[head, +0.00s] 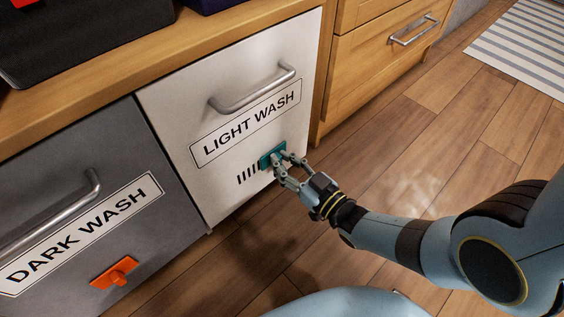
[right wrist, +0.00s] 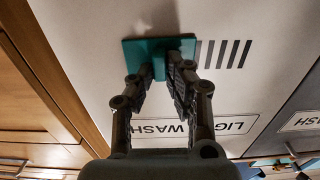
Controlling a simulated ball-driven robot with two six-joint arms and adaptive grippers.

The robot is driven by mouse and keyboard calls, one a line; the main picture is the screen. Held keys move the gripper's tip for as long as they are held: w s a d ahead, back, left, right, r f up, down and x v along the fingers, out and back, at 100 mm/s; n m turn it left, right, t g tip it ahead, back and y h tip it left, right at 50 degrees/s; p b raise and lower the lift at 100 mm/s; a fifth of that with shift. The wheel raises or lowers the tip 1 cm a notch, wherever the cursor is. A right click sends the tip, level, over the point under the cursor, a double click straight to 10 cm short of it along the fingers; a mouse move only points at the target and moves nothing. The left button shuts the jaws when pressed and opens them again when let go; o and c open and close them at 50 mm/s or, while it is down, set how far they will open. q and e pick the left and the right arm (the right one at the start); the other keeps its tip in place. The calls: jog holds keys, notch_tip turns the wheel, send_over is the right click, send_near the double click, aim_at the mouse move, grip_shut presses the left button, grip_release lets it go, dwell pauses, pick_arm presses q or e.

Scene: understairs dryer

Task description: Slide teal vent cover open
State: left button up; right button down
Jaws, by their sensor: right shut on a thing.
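The teal vent cover (head: 265,161) is a small flat plate on the lower part of the white LIGHT WASH front (head: 180,130). Dark vent slots (head: 247,173) show uncovered just left of it in the head view. My right gripper (head: 281,160) is shut on the cover's raised tab. The right wrist view shows the teal cover (right wrist: 133,52) with its tab between my fingertips (right wrist: 162,68), and the slots (right wrist: 223,54) beside it on the right. The fingers hide part of the cover. My left gripper is not in view.
A grey DARK WASH front (head: 60,150) with an orange knobbed plate (head: 115,272) is at left. Metal handle (head: 253,89) sits above the label. Wooden drawers (head: 370,55) stand at right. The wood floor (head: 400,150) is clear, with a striped rug (head: 525,45) far right.

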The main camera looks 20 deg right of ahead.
jog(key=c, duration=1.3)
grip_release()
jog(key=shift+d, duration=0.25)
jog(key=v, duration=1.2)
